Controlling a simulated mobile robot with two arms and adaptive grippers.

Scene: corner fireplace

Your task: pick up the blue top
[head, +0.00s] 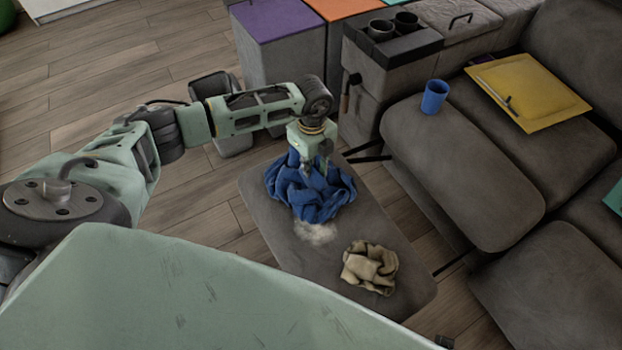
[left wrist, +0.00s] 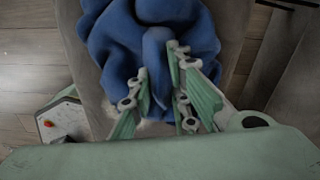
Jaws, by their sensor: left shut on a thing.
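The blue top (head: 312,195) lies crumpled on a grey padded bench (head: 388,222). My left gripper (head: 313,168) comes down on it from above. In the left wrist view the left gripper (left wrist: 160,95) has its fingers on either side of a raised fold of the blue top (left wrist: 150,35), shut on it. Most of the top still rests on the bench. My right gripper is not in view.
A tan crumpled cloth (head: 370,266) and a pale fluffy patch (head: 316,232) lie on the bench near the top. A grey sofa (head: 470,170) at the right holds a blue cup (head: 434,97) and a yellow folder (head: 530,92). Bins with purple (head: 275,18) and orange lids stand behind.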

